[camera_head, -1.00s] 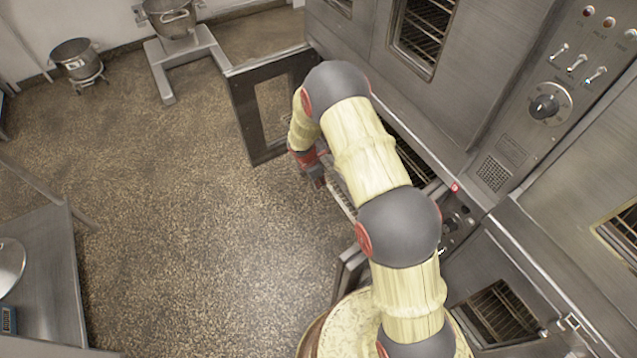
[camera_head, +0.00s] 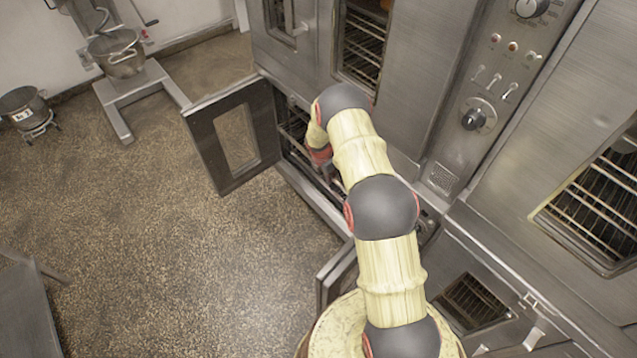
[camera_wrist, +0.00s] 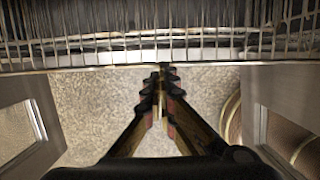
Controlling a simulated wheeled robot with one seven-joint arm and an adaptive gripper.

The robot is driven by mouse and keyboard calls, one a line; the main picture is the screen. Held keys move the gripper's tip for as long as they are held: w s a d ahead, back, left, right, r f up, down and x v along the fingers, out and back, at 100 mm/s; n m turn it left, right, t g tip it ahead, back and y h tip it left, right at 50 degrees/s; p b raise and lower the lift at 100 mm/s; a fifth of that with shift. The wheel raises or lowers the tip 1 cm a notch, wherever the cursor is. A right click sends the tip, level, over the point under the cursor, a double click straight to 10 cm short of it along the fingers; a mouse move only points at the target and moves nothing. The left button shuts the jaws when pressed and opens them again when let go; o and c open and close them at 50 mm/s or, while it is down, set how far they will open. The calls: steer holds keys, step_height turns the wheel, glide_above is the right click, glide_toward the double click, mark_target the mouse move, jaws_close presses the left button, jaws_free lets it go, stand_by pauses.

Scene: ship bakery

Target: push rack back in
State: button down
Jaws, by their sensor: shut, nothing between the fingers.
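The wire rack (camera_wrist: 150,45) crosses the top of the wrist view, with its pale front rail running from side to side. My gripper (camera_wrist: 162,72) is shut and empty, its fingertips at the middle of that rail; whether they touch it I cannot tell. In the head view part of the rack (camera_head: 296,128) shows inside the lower oven opening, left of my arm. My wrist with its red band is at that opening, and my arm hides the fingertips and most of the rack. The oven's left door (camera_head: 238,135) stands open.
The right door (camera_head: 335,275) also stands open, close beside my arm. In the wrist view the two doors flank my gripper. The closed upper oven (camera_head: 400,70) is above the opening. A mixer bowl (camera_head: 118,52) stands at the back left.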

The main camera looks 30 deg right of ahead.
steer(key=shift+d+f, duration=0.15)
steer(key=shift+d, duration=0.55)
steer(key=shift+a, duration=0.1)
steer(key=s+a+b, duration=0.2)
steer(key=s+a, duration=0.1)
steer(key=a, duration=1)
steer(key=s+a+b, duration=0.2)
steer(key=a+b, duration=0.1)
steer(key=a, duration=1)
steer(key=p+v, duration=0.3)
steer(key=v, duration=0.6)
steer(key=shift+p, duration=0.3)
